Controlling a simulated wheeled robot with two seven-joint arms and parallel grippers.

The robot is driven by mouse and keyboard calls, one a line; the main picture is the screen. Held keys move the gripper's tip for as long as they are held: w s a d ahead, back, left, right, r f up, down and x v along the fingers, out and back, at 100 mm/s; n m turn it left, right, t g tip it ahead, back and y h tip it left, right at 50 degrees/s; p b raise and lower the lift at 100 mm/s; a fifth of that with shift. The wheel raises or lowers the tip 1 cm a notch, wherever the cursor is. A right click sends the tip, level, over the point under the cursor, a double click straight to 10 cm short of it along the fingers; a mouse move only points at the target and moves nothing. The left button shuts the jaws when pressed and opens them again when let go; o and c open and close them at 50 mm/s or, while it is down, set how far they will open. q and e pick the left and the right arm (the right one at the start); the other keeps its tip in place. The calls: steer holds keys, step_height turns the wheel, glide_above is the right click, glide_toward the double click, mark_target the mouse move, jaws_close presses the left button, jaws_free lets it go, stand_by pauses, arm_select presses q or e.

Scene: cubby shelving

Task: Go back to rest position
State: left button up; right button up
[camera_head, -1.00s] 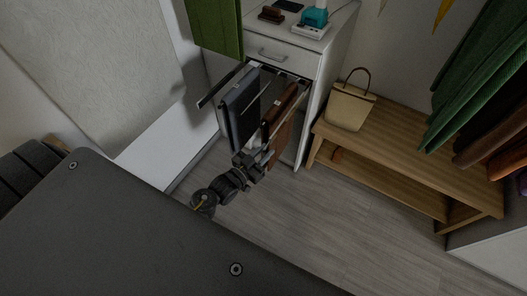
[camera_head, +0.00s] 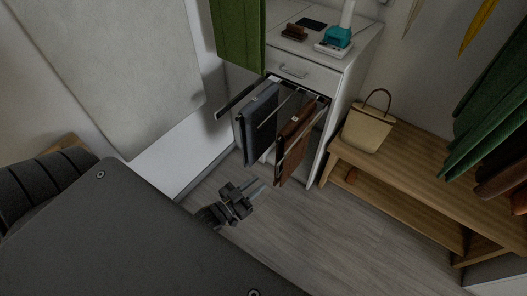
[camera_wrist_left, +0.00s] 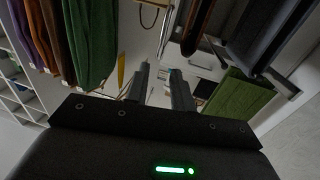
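My left gripper (camera_head: 259,189) is over the floor in front of the cabinet, below the pull-out rack and apart from the hanging garments. In the left wrist view its two dark fingers (camera_wrist_left: 159,70) stand apart with nothing between them. The pull-out rack (camera_head: 232,101) holds a dark blue-grey folded garment (camera_head: 257,125) and a brown one (camera_head: 293,145). My right gripper is in neither view.
The white cabinet (camera_head: 330,95) stands behind the rack. A wooden bench (camera_head: 410,180) with a beige bag (camera_head: 368,127) is at right. Green clothes (camera_head: 490,120) hang at far right; a green cloth (camera_head: 238,35) hangs at the top. The grey floor (camera_head: 310,235) is clear.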

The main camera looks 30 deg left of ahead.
arm_select(q)
steer(key=shift+s, duration=0.25)
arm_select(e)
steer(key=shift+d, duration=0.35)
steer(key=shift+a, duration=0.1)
arm_select(q)
steer(key=s+a+f+g+y, duration=0.2)
steer(key=s+f+g, duration=0.25)
steer(key=f, duration=0.75)
steer(key=s+a+f+g+y, duration=0.1)
steer(key=s+a+f+g, duration=0.3)
steer(key=f, duration=0.7)
steer(key=s+d+f+g, duration=0.2)
steer(key=s+f+g, duration=0.2)
steer(key=s+f, duration=0.4)
steer(key=s+d+f+g+y, duration=0.1)
steer(key=s+f+g, duration=0.3)
steer(key=s+f, duration=0.5)
steer(key=shift+s+d+n+y, duration=0.3)
steer(key=shift+s+d, duration=0.1)
steer(key=shift+s, duration=3.1)
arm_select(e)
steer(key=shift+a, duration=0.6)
